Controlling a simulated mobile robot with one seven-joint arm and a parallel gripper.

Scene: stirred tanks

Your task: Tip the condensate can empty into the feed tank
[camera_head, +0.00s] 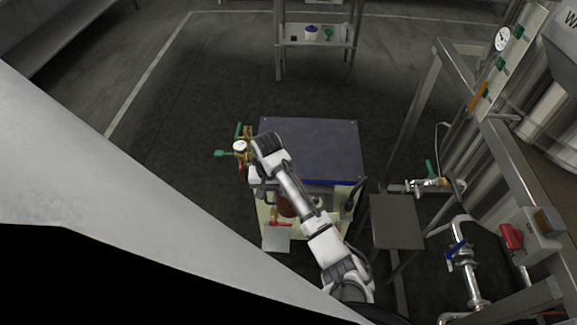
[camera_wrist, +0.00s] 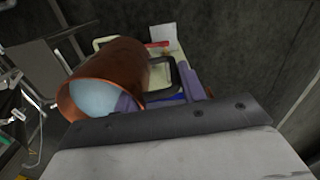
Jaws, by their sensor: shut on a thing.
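The copper-coloured can (camera_wrist: 115,75) fills the left middle of the wrist view, its open mouth facing the camera's lower left and pale blue liquid (camera_wrist: 92,98) showing inside. In the head view the can (camera_head: 286,205) is partly hidden behind my arm. In the head view my gripper (camera_head: 262,190) is small, left of the can. I cannot tell which vessel is the feed tank; a large steel tank (camera_head: 553,115) stands at the right.
A blue-topped bench (camera_head: 330,145) lies beyond my arm, with a brass valve assembly (camera_head: 240,148) at its left. A steel frame (camera_head: 412,100), a small grey platform (camera_head: 397,220) and pipework (camera_head: 465,260) stand right. Shelves (camera_head: 318,42) stand at the back. Floor left is clear.

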